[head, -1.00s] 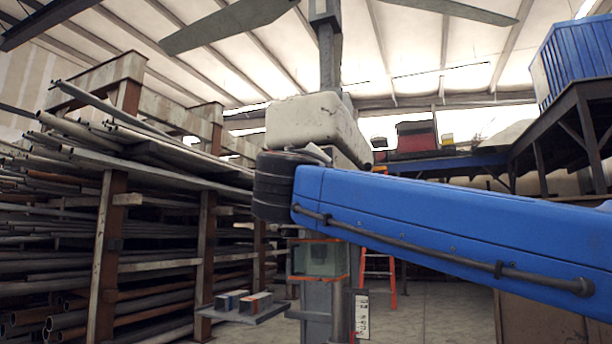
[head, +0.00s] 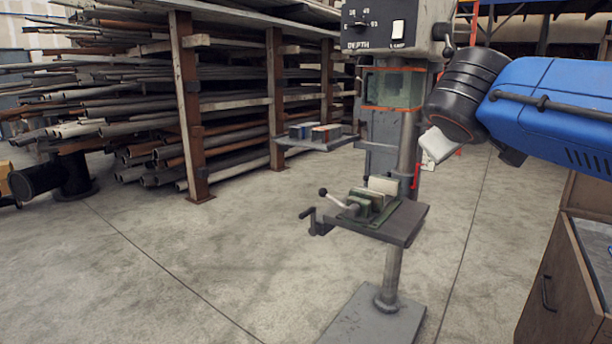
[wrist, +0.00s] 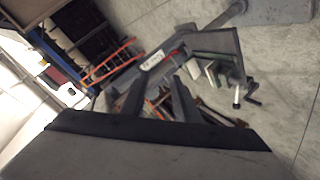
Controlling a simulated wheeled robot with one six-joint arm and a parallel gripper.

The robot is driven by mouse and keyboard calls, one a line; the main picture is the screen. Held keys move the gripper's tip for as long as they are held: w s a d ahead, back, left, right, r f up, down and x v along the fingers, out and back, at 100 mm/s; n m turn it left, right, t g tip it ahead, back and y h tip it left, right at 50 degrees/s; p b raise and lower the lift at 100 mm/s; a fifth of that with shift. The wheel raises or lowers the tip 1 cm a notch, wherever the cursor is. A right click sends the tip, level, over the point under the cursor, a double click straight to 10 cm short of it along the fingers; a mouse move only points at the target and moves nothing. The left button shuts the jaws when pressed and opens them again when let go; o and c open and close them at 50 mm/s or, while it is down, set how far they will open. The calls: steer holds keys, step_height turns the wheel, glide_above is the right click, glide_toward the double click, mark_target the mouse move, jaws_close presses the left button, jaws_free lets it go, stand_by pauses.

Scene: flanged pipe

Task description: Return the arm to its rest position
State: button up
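My blue arm (head: 555,105) reaches in from the right of the head view, with a black joint at its end. My gripper (wrist: 158,92) shows in the wrist view as two dark fingers standing apart, with nothing held between them. Its fingers cannot be made out in the head view. A black flanged pipe (head: 55,180) stands on the floor at the far left of the head view, well apart from my arm.
A drill press with a vise (head: 372,200) on its table (head: 405,222) stands close to my arm. A pipe rack (head: 190,110) fills the back left. A wooden cabinet (head: 560,280) is at the lower right. The floor (head: 200,260) at front left is clear.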

steer(key=s+f+m+g+y, duration=0.1)
steer(key=s+f+g+y, duration=0.1)
steer(key=s+f, duration=0.5)
steer(key=s+f+m+g+y, duration=0.1)
steer(key=s+f, duration=0.6)
steer(key=f, duration=0.8)
steer(key=s+f+m+g+y, duration=0.2)
steer(key=s+f, duration=0.5)
steer(key=f, duration=0.5)
steer(key=shift+a+g+y, duration=0.3)
steer(key=shift+g+y, duration=0.2)
steer(key=shift+g, duration=0.5)
steer(key=shift+s, duration=0.1)
